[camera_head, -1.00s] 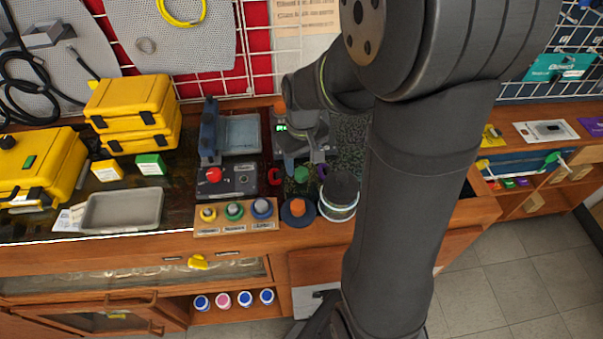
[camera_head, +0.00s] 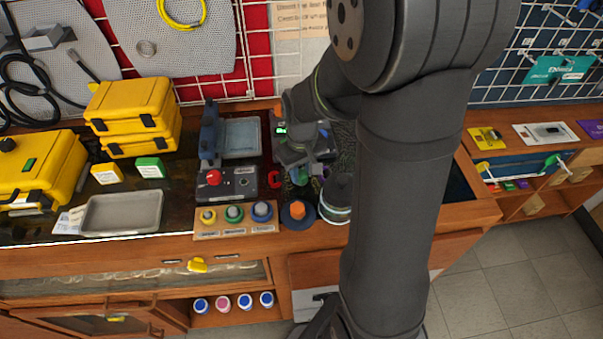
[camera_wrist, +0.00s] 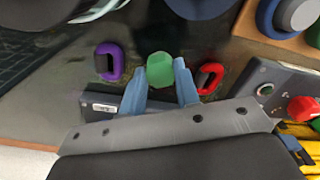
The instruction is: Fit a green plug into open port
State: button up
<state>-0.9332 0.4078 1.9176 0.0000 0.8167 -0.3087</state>
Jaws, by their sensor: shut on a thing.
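The green plug (camera_wrist: 160,70) is a faceted green piece between the two blue fingers of my gripper (camera_wrist: 163,84) in the wrist view. My gripper is shut on it. A purple ring-shaped piece (camera_wrist: 109,61) lies to its left and a red one (camera_wrist: 209,78) to its right, close to the fingers. In the head view the green plug (camera_head: 299,177) shows low beneath my gripper, beside the red piece (camera_head: 275,178). I cannot tell whether the plug touches the surface. I cannot make out an open port for certain.
A dark box with a red button (camera_head: 214,177) stands left of my gripper. In front are a wooden block (camera_head: 206,230) with several coloured knobs, an orange knob (camera_head: 298,208) on a dark disc, and a round tub (camera_head: 336,205) partly behind my arm. A grey tray (camera_head: 122,212) lies left.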

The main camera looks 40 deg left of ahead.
aim_at(302, 171)
notch_tip(302, 171, up, 10)
jog(key=w+a+f, duration=0.1)
jog(key=w+a, duration=0.5)
jog(key=w, duration=0.5)
jog(key=w+a+f, duration=0.1)
jog(key=w+a, duration=0.5)
jog(key=w, duration=0.5)
jog(key=shift+w+d+f, duration=0.1)
jog(key=shift+d+f, duration=0.05)
jog(key=shift+f, duration=1)
jog(key=shift+d+f, duration=0.1)
jog(key=shift+f, duration=1.05)
jog(key=shift+f, duration=0.45)
jog(key=o, duration=1.4)
jog(key=shift+r, duration=3.95)
